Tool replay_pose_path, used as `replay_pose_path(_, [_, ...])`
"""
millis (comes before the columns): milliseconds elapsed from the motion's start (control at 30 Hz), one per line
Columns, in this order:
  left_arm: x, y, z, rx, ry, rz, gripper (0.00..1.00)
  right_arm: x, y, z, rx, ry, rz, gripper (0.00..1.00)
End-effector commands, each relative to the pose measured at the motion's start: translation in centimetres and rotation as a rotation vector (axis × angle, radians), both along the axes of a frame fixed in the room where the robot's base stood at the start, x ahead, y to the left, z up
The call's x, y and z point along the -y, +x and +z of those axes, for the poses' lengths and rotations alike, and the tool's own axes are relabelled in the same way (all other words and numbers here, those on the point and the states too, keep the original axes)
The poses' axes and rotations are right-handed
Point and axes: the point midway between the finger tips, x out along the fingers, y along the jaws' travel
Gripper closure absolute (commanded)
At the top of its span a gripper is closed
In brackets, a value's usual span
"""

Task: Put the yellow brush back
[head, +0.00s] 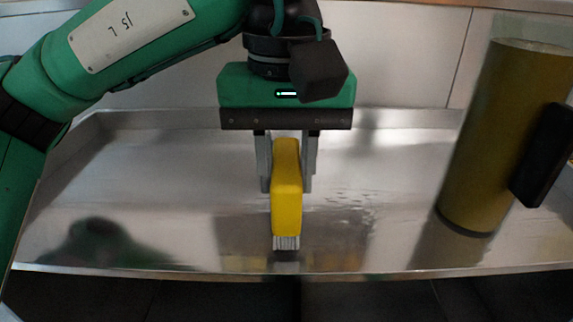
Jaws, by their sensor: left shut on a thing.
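The yellow brush (287,195) is in the middle of the head view, upright with its pale bristles pointing down. My left gripper (287,185) comes down from above and is shut on the brush's yellow handle, one finger on each side. The bristles are close above the metal surface or touching it; I cannot tell which. My right gripper is not in view.
A shiny metal tray-like counter (160,170) with raised edges lies below. A tall olive-yellow cylinder (490,140) with a black handle (545,155) stands at the right. The counter left of the brush is clear.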

Motion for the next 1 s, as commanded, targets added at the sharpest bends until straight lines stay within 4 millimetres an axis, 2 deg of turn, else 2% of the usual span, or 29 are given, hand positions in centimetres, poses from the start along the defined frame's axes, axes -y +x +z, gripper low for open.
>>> replay_pose_path(100, [0.0,0.0,-0.8,0.0,-0.001,0.0,1.0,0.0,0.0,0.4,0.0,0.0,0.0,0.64])
replay_pose_path(400, [0.0,0.0,-1.3,0.0,-0.001,-0.001,1.0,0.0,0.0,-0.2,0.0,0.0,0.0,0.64])
replay_pose_path(433, [0.0,0.0,-1.1,0.0,-0.001,0.0,0.68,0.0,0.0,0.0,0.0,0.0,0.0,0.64])
replay_pose_path(500, [0.0,0.0,-1.0,0.0,-0.001,-0.001,0.54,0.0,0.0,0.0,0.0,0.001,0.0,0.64])
replay_pose_path(533, [0.0,0.0,-1.0,0.0,-0.001,-0.001,0.52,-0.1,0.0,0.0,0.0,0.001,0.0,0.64])
replay_pose_path(833, [0.0,0.0,-0.9,0.0,-0.001,0.0,0.52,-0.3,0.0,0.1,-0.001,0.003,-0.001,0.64])
replay_pose_path(900, [0.0,0.0,-0.5,0.0,-0.001,0.0,0.52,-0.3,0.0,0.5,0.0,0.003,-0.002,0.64])
replay_pose_path(1000, [0.1,0.0,0.6,0.002,-0.002,0.001,0.52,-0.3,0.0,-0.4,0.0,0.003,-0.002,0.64])
